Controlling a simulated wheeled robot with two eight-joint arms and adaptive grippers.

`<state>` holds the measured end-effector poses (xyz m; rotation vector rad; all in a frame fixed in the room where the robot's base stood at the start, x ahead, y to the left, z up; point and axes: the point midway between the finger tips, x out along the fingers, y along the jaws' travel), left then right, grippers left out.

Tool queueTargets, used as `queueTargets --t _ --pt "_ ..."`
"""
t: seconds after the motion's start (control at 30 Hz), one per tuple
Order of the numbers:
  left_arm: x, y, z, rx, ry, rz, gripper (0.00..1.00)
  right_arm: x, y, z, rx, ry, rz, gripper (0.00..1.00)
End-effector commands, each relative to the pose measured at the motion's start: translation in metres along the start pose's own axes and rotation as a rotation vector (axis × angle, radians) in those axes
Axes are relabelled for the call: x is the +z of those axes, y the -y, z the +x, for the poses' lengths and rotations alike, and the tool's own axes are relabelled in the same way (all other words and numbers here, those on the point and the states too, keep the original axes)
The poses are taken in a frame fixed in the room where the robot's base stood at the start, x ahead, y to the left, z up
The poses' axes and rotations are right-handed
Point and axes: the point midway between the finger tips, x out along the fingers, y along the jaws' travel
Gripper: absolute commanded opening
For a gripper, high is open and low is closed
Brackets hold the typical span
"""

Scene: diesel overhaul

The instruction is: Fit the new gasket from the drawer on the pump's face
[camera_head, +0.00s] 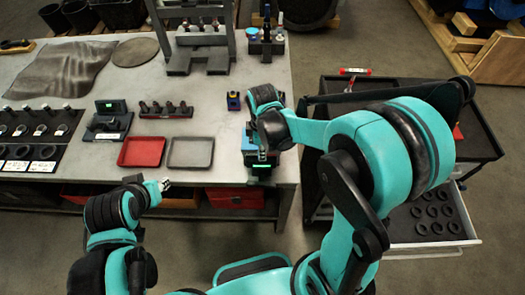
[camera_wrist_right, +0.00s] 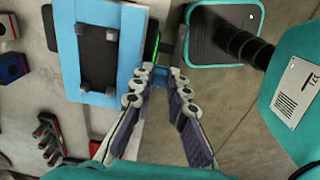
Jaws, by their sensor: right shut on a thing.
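My right gripper (camera_head: 263,150) is over the table's right edge in the head view, mostly covered by its own wrist. Black rings, apparently gaskets (camera_head: 432,211), lie in the open drawer (camera_head: 466,212). My left gripper (camera_head: 164,184) is near the table's front edge; its jaws are too small to judge.
A red tray (camera_head: 141,152) and a grey tray (camera_head: 190,152) lie left of the pump. The dark cart (camera_head: 480,140) with the open drawer is to the right, across a floor gap.

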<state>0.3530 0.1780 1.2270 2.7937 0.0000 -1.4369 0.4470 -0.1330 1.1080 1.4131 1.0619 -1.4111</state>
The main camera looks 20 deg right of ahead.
Motion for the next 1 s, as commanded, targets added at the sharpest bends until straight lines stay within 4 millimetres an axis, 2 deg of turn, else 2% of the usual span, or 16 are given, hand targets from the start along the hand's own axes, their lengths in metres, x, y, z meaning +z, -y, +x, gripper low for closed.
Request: queueTargets --t 0.27,0.3,0.37,0.4,0.77,0.87,1.0 --pt "0.000 0.000 0.000 0.000 0.000 0.000 0.33 0.000 0.000 0.000 0.000 0.000 0.000 0.00" --pt "0.000 0.000 0.000 0.000 0.000 0.000 0.33 0.000 0.000 0.000 0.000 0.000 0.000 0.20" --pt "0.000 0.000 0.000 0.000 0.000 0.000 0.33 0.000 0.000 0.000 0.000 0.000 0.000 0.36" --pt "0.000 0.000 0.000 0.000 0.000 0.000 0.33 0.000 0.000 0.000 0.000 0.000 0.000 0.39" --pt "0.000 0.000 0.000 0.000 0.000 0.000 0.33 0.000 0.000 -0.005 0.000 0.000 0.000 0.39" --pt "0.000 0.000 0.000 0.000 0.000 0.000 0.33 0.000 0.000 -0.018 0.000 0.000 0.000 0.39" --pt "0.000 0.000 0.000 0.000 0.000 0.000 0.33 0.000 0.000 -0.048 0.000 0.000 0.000 0.39"
